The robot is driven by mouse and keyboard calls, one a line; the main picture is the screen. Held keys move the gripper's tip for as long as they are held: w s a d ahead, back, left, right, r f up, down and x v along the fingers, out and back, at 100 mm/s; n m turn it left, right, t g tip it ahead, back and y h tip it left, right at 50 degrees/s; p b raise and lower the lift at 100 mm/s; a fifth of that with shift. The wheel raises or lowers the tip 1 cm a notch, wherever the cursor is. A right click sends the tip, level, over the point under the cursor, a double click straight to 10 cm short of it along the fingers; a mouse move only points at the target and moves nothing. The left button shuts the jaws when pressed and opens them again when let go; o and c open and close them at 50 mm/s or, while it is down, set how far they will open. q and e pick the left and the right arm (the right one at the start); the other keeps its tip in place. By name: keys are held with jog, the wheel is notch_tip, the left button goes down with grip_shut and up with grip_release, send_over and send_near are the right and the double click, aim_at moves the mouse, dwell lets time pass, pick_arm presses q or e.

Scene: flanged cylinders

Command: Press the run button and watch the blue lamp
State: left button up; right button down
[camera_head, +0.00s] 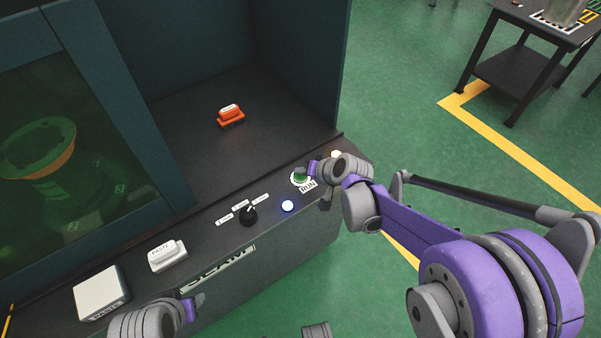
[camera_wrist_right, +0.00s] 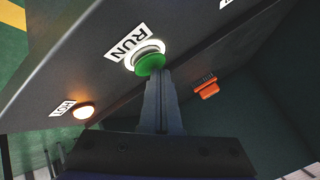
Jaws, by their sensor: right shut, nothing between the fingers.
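The green run button (camera_head: 300,177) sits in a white ring on the dark console, beside its RUN label. It also shows in the right wrist view (camera_wrist_right: 150,64). My right gripper (camera_head: 312,168) is shut and empty. Its fingertips (camera_wrist_right: 157,74) are at the green cap, touching or almost touching; I cannot tell whether the cap is pressed in. The blue lamp (camera_head: 288,206) glows bright bluish white on the console, left of and below the button. My left gripper (camera_head: 194,306) is partly in view at the bottom, in front of the console; its jaw state is unclear.
A black selector knob (camera_head: 248,216), a labelled white block (camera_head: 167,256) and a white box (camera_head: 101,292) line the console. An orange block (camera_head: 231,115) lies in the open bay. A glowing orange HOT lamp (camera_wrist_right: 84,110) is near my right gripper. A dark table (camera_head: 530,60) stands back right.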

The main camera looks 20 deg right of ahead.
aim_at(303, 177)
jog(key=shift+r+p, duration=0.45)
jog(key=shift+r, duration=0.3)
jog(key=shift+r+p, duration=1.85)
jog(key=shift+r, duration=0.6)
dwell(4.8)
